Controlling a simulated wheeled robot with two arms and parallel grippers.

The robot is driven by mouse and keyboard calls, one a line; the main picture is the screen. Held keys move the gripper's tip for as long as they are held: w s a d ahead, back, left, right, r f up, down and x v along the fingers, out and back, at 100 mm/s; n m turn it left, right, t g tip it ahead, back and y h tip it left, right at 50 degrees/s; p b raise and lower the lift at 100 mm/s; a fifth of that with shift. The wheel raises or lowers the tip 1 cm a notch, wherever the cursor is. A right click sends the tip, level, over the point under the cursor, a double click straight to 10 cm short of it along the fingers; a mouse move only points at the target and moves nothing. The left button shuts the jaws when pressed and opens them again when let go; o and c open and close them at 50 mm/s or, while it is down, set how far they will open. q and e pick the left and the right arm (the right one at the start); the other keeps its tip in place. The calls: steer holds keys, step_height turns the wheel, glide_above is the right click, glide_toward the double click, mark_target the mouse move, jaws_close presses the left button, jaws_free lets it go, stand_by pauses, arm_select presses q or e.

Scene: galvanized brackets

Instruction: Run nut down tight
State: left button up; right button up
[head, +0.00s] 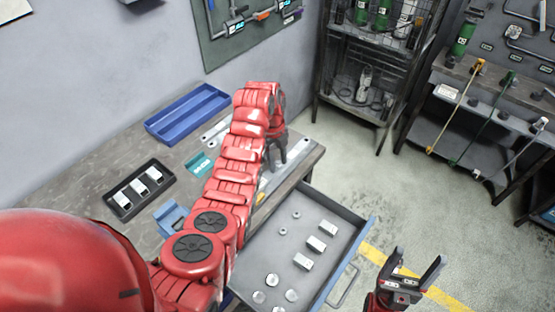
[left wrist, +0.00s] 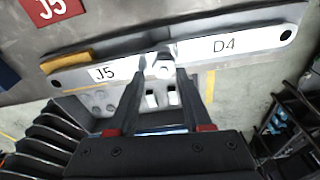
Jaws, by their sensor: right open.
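A pale metal plate marked J5 (left wrist: 125,72) and one marked D4 (left wrist: 255,42) meet end to end or overlap in the left wrist view. A hex nut (left wrist: 161,68) sits at their joint. My left gripper (left wrist: 162,66) has its fingertips on either side of this nut, very close to it. Whether they press on it cannot be told. In the head view my left gripper (head: 277,158) is over the bench's right edge, and my red arm hides much of the plates (head: 296,152). My right gripper (head: 413,267) is open and empty over the floor at lower right.
An open drawer (head: 345,226) below the bench holds metal blocks, nuts and round pieces. A black tray (head: 117,203) with several metal blocks and a blue bin (head: 187,112) stand on the bench. A yellow piece (left wrist: 68,61) lies by the J5 plate.

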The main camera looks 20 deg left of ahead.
arm_select(q)
steer(key=shift+w+a, duration=0.15)
steer(key=shift+a, duration=0.05)
steer(key=shift+n+p, duration=0.35)
steer(key=shift+n, duration=0.85)
steer(key=shift+r+n+t, duration=0.1)
steer(key=shift+n+t, duration=0.2)
steer(key=shift+n, duration=0.7)
steer(key=n+p, duration=0.1)
steer(key=n, duration=0.1)
steer(key=shift+n+t, duration=0.3)
steer(key=shift+n, duration=0.1)
steer(key=n+p, duration=0.1)
steer(key=n, duration=0.2)
steer(key=shift+n, duration=0.4)
steer(key=n+p, duration=0.1)
steer(key=n, duration=0.2)
steer(key=shift+t, duration=0.4)
steer(key=shift+n+y, duration=0.3)
steer(key=shift+n, duration=0.7)
steer(key=n, duration=0.3)
steer(key=shift+p, duration=0.3)
steer(key=n+y+b, duration=0.1)
steer(key=n, duration=0.4)
steer(key=shift+t, duration=0.3)
